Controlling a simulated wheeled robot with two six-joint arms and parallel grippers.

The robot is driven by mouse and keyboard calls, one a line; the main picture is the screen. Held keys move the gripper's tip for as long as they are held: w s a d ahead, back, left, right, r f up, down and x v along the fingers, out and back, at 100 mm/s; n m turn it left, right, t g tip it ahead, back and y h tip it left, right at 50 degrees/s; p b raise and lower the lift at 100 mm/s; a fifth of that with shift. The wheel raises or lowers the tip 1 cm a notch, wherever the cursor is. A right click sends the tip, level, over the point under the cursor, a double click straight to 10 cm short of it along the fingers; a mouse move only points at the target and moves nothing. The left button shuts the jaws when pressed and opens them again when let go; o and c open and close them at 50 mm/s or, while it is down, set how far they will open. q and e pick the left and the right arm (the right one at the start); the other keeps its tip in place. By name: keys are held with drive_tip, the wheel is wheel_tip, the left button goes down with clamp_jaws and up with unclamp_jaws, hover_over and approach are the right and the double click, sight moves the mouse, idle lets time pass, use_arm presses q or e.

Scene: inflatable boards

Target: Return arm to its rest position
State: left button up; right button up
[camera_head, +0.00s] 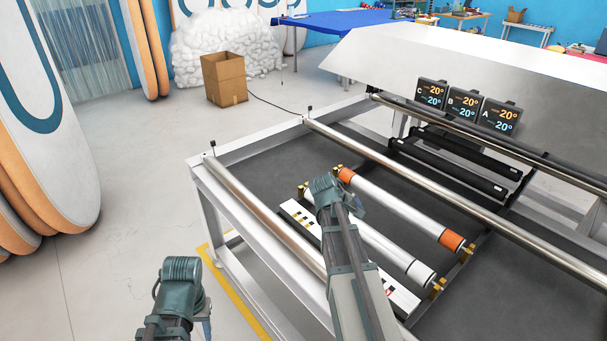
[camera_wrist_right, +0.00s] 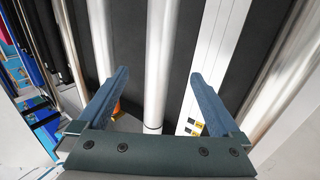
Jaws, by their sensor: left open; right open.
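I cannot tell the gap between fingers and roller. My left arm's wrist (camera_head: 181,277) is low at the bottom left, outside the frame and apart from it. My left gripper (camera_head: 206,318) is open, mostly hidden behind the wrist, and nothing shows in it.
An orange-ended roller (camera_head: 400,212) and a white roller (camera_head: 385,250) lie on yellow holders. Metal bars (camera_head: 265,210) cross the machine frame (camera_head: 220,215). Temperature displays (camera_head: 464,103) stand behind. A cardboard box (camera_head: 224,80) is on the floor; boards (camera_head: 40,120) stand left. Floor between is clear.

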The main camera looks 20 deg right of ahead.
drive_tip(key=s+a+f+y, duration=0.1)
drive_tip(key=s+a+y, duration=0.1)
drive_tip(key=a, duration=0.8)
drive_tip(key=s+a+f+y, duration=0.1)
drive_tip(key=s+a, duration=0.1)
drive_tip(key=a, duration=0.8)
drive_tip(key=s+a+g+y, duration=0.1)
drive_tip(key=s+a, duration=0.5)
drive_tip(key=a, duration=0.3)
drive_tip(key=s+a+f+g+y, duration=0.1)
drive_tip(key=s+a, duration=0.5)
drive_tip(key=a, duration=0.3)
drive_tip(key=shift+a+f+n, duration=0.2)
drive_tip(key=shift+f+n, duration=0.1)
